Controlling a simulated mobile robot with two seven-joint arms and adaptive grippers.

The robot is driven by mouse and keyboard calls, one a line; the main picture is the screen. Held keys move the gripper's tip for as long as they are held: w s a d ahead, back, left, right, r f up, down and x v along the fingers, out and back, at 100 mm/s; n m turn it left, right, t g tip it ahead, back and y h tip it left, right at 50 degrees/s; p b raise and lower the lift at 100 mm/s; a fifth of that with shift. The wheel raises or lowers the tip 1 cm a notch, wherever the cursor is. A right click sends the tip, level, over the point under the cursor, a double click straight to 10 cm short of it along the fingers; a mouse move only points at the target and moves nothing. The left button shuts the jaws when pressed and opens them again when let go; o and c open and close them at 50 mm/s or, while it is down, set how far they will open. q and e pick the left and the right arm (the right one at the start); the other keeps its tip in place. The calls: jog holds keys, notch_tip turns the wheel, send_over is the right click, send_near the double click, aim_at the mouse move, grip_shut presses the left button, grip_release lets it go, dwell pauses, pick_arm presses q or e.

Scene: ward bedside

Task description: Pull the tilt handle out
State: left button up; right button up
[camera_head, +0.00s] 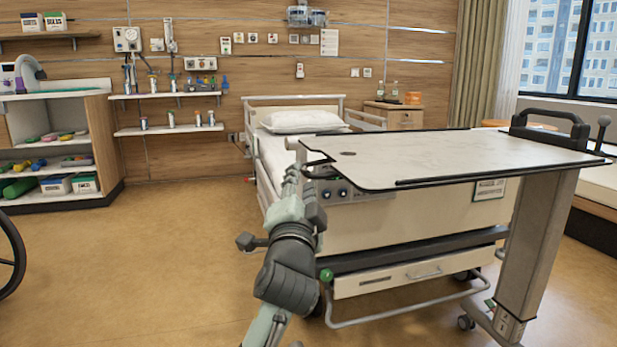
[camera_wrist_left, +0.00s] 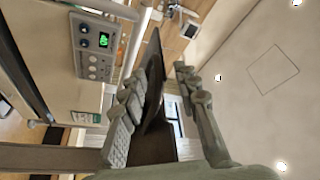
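The overbed table's pale top (camera_head: 440,155) has a black rim and lies across the foot of the bed. A dark looped bar (camera_head: 319,164) at its left corner appears to be the tilt handle; my gripper partly hides it. My left gripper (camera_head: 305,181) is raised just below and beside that corner. In the left wrist view my two fingers (camera_wrist_left: 160,84) stand apart, with a dark, thin part of the table (camera_wrist_left: 154,72) between and beyond them. A gap shows on the right finger's side; I cannot tell whether the left finger touches. My right gripper is not in view.
The bed's foot panel (camera_head: 400,214) stands close behind my gripper; its control box (camera_wrist_left: 95,45) shows in the left wrist view. The table's column (camera_head: 536,240) and a black grip (camera_head: 550,122) are at right. Open floor (camera_head: 150,260) lies to the left.

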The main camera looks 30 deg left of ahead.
aim_at(304, 168)
pick_arm(q)
jog(key=shift+x, duration=2.4)
jog(key=shift+c, duration=0.4)
grip_shut()
